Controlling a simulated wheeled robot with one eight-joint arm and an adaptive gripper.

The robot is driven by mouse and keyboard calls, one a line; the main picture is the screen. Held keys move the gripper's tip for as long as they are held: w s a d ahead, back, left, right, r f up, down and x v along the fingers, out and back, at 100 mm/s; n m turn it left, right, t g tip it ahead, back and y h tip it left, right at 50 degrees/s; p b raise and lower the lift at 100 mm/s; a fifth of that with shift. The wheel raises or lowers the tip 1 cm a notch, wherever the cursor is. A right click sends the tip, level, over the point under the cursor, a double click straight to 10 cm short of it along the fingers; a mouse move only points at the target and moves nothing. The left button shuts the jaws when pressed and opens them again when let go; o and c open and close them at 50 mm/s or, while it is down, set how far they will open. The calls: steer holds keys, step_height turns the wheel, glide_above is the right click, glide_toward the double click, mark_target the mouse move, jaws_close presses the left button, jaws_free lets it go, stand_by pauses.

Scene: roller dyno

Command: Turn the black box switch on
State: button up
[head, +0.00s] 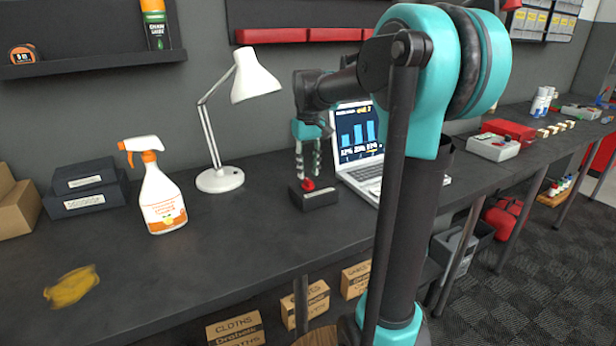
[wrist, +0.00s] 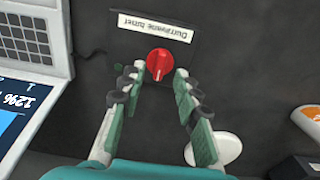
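The black box (head: 318,199) sits on the dark workbench, just left of the laptop. It has a red knob (head: 308,185) on top, which also shows in the wrist view (wrist: 159,64) with a pale pointer line on it. A white label lies beside the knob on the box (wrist: 125,45). My gripper (head: 308,177) points down over the box. In the wrist view its two fingertips (wrist: 159,76) are apart, one on each side of the knob, with a thin gap showing. I cannot tell whether they touch it.
The open laptop (head: 362,150) stands close to the right of the box. A white desk lamp (head: 220,180) and a spray bottle (head: 162,200) stand to the left. A yellow stain (head: 72,287) marks the bench at front left. The bench between stain and box is clear.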

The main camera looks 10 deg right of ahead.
mark_target(308, 184)
steer(key=shift+f, duration=1.45)
jaws_close()
